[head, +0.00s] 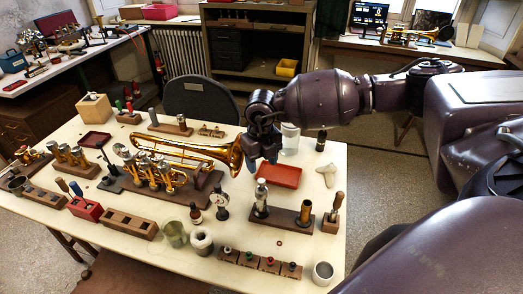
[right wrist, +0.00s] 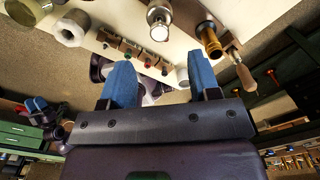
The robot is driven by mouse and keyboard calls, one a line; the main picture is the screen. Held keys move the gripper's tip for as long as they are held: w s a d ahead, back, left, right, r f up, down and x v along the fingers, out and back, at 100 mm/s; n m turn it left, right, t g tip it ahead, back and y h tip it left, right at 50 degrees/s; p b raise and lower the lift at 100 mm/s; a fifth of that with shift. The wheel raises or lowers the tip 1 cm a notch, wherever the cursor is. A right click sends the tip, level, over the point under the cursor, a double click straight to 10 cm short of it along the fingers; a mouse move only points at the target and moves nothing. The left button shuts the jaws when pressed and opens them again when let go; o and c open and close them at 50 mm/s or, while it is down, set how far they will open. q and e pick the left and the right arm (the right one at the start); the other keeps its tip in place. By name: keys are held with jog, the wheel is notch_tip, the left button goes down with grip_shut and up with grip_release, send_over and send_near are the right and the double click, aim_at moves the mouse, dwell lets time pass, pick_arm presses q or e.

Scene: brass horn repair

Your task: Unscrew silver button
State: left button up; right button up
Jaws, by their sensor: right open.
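A silver valve (head: 261,200) stands upright in a dark wooden stand (head: 284,217) at the front right of the table. Its small silver button appears to be the round top end (head: 262,181); it also shows as a bright round end in the right wrist view (right wrist: 159,32). My right gripper (head: 263,158) hangs above and behind the valve, with its blue fingers apart and nothing between them. In the right wrist view the open fingers (right wrist: 160,82) lie below the valve in the picture, clear of it.
A brass cylinder (head: 306,211) and a wooden-handled tool (head: 333,213) stand beside the valve. A red tray (head: 279,176) lies behind it. The brass trumpet (head: 190,150) lies left.

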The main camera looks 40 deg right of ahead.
aim_at(261, 180)
jog(key=shift+f, duration=3.2)
grip_shut()
jog(key=n, duration=0.3)
jog(key=shift+b, duration=0.4)
jog(key=shift+n, duration=1.1)
